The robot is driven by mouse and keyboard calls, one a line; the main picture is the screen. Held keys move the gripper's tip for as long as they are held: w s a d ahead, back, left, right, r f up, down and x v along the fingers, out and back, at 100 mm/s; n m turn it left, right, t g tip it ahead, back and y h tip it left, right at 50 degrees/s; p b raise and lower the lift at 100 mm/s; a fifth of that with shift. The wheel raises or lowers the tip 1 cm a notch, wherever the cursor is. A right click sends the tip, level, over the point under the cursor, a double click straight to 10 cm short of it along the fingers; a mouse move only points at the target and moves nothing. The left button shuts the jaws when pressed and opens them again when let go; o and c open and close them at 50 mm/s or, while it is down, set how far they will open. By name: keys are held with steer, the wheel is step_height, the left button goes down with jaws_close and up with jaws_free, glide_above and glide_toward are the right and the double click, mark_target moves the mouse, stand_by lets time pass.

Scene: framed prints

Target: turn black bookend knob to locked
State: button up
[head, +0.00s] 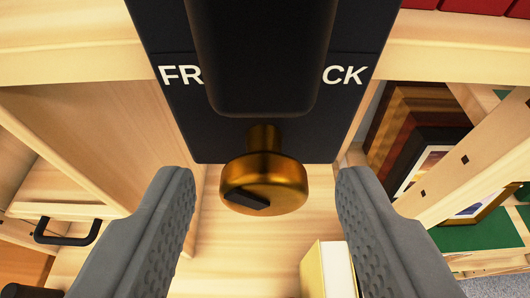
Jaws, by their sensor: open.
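The black bookend (350,40) is a dark panel at the top middle of the head view. White letters "FR" show at its left and "CK" at its right; the middle of the lettering is hidden by a dark rounded part in front of it. A round brass knob (285,178) with a dark pointer mark on its face sticks out at the panel's lower edge. The mark points to the lower left. My gripper (265,190) is open, with one grey finger on each side of the knob and a gap on both sides.
A pale book (328,270) stands below and right of the knob. Wooden shelf walls (90,130) flank the panel. Framed prints (425,160) lean at the right, and a black handle (68,232) is at the left. Red items (470,6) are at the top right.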

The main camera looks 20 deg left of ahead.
steer(key=shift+w+a, duration=0.1)
steer(key=shift+w, duration=0.1)
steer(key=c, duration=0.9)
steer(key=shift+c, duration=0.2)
